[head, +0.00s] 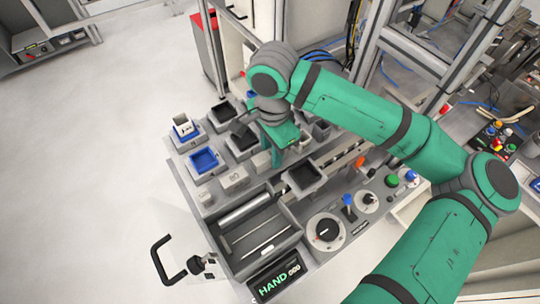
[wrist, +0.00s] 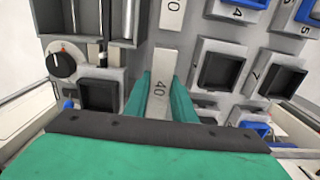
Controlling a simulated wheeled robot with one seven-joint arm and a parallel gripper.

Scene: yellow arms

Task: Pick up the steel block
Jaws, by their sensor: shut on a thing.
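A long, light grey metal block marked 40 (wrist: 161,85) stands between the two green fingers of my gripper (wrist: 164,98) in the wrist view. The fingers are shut on its two sides, and its far end sticks out past them. In the head view my gripper (head: 280,145) is over the middle of the workbench, among the bins.
Another grey numbered block (wrist: 171,14) lies just beyond. Black bins (wrist: 221,71) and blue bins (head: 204,160) surround my gripper closely. An open drawer with rods (head: 262,222), a dial (head: 326,231) and knobs are at the front. Floor at left is clear.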

